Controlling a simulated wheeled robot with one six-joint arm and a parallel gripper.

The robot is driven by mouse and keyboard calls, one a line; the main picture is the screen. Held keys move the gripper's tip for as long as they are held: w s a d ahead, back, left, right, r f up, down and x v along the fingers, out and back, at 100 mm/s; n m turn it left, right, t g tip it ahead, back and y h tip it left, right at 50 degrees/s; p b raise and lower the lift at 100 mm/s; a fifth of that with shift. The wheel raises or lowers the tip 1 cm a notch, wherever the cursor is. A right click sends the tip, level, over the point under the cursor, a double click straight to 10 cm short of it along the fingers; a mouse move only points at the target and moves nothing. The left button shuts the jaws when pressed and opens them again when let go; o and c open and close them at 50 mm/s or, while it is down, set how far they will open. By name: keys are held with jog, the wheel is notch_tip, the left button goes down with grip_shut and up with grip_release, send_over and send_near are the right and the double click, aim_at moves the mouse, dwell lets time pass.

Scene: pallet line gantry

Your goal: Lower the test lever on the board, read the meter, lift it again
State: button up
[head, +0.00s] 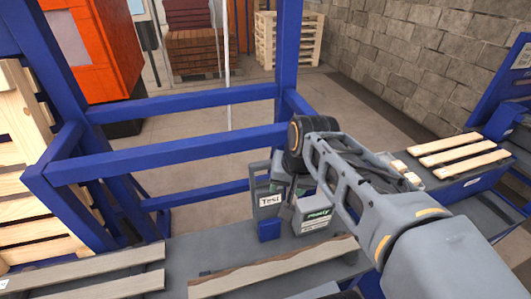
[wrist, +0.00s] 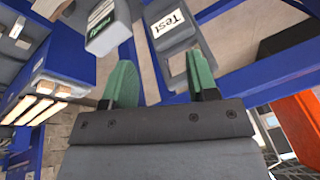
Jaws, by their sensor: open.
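A grey unit labelled "Test" (head: 268,201) is mounted by the blue frame, left of my gripper. It also shows at the top of the wrist view (wrist: 178,42). A grey box with a green-and-white "Ready" label (head: 312,222) is beside it, and it shows upper left in the wrist view (wrist: 107,38). My gripper (wrist: 162,75) is open, its two green fingers spread just below these units; the right finger is close to the Test unit. I cannot make out the lever or a meter reading. My arm covers part of the area in the head view.
Blue frame rails (head: 170,155) cross the left and middle. Wooden slats (head: 275,271) lie on the grey conveyor in front. Stacked pallets (head: 20,170) stand at far left, an orange cabinet (head: 92,55) behind. Open floor (head: 200,130) lies beyond the frame.

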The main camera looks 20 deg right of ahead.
jog(key=w+d+r+m+g+y+b, duration=0.1)
jog(key=w+d+r+m+y, duration=0.1)
jog(key=w+m, duration=0.25)
jog(key=w+d+r+m+g+y+b, duration=0.1)
jog(key=w+m+g+y, duration=0.15)
jog(key=w, duration=0.25)
jog(key=m+y+b, duration=0.2)
jog(key=m+y, duration=0.2)
jog(key=m, duration=0.3)
send_near(270, 160)
jog(key=shift+g+h, duration=0.25)
jog(key=shift+g, duration=0.1)
jog(key=x, duration=0.5)
jog(key=b+x, duration=0.1)
jog(key=x, duration=0.4)
jog(key=shift+w+a, duration=0.2)
jog(key=shift+w, duration=0.05)
jog(key=shift+r, duration=0.1)
grip_shut()
